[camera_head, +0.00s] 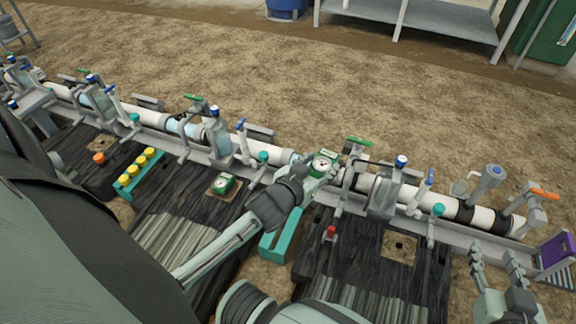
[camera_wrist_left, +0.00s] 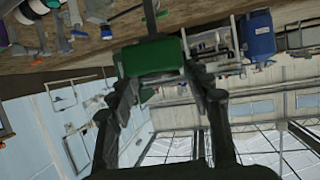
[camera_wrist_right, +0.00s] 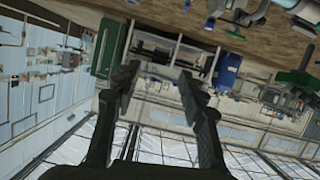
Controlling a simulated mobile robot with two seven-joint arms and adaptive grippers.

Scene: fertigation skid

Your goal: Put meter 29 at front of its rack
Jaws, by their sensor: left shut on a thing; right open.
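My left gripper (camera_head: 308,177) is shut on a green meter (camera_head: 322,165) with a round white dial, held up in front of the white pipe. In the left wrist view the meter's green body (camera_wrist_left: 150,57) sits between the fingertips. Its number is too small to read. A second green meter (camera_head: 222,184) lies on a tan square pad on the dark bench to the left. A teal rack (camera_head: 272,249) stands below my left gripper, partly hidden by my arm. My right gripper (camera_head: 497,262) is open and empty at the right; its fingers (camera_wrist_right: 160,85) show apart in the right wrist view.
A long white pipe (camera_head: 385,190) with valves and blue-capped fittings runs behind the benches. A teal rack (camera_head: 125,188) holds several yellow-capped items. A red-topped item (camera_head: 331,232) and an empty tan pad (camera_head: 398,248) are on the right bench. A purple bin (camera_head: 557,250) stands far right.

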